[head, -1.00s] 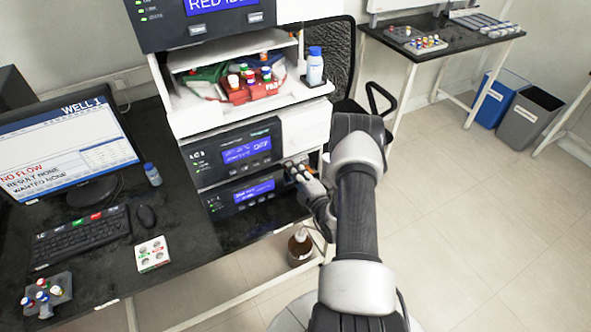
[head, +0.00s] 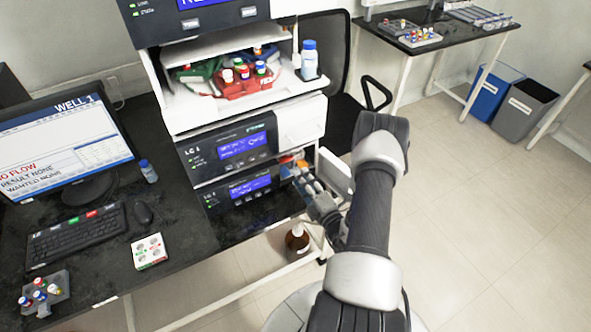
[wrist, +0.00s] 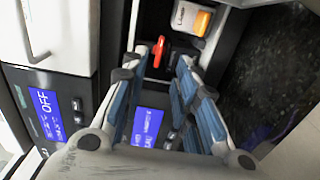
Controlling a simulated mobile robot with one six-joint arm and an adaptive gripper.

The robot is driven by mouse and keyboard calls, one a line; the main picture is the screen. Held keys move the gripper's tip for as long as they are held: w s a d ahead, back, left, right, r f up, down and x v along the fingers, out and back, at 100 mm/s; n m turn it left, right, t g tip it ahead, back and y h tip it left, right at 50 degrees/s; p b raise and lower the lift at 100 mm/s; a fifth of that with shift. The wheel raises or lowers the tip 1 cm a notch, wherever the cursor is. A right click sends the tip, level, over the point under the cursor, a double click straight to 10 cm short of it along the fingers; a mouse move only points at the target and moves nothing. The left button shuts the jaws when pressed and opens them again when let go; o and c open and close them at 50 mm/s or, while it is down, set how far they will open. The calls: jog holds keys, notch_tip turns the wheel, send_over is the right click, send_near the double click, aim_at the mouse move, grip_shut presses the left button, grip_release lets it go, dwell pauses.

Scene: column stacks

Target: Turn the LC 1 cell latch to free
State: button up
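The red latch (wrist: 158,50) shows in the wrist view on a dark panel, ahead of and between my fingertips. I cannot tell whether they touch it. An orange block with a white label (wrist: 194,19) sits beside it. The LC 1 unit (head: 228,148) stands in the instrument stack in the head view, above another dark unit with a blue screen (head: 249,187). My gripper (wrist: 157,67) is open with nothing held, its two fingers apart. In the head view my gripper (head: 312,190) is at the right end of the lower unit, where the latch is hard to make out.
A white panel (head: 334,175) stands out close to my gripper. A brown bottle (head: 298,240) is below the bench. A shelf above holds a red rack of vials (head: 243,86) and a blue-capped bottle (head: 309,62). The floor to the right is clear.

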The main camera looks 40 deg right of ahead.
jog(key=v, duration=0.4)
jog(key=shift+w, duration=0.1)
dwell(0.4)
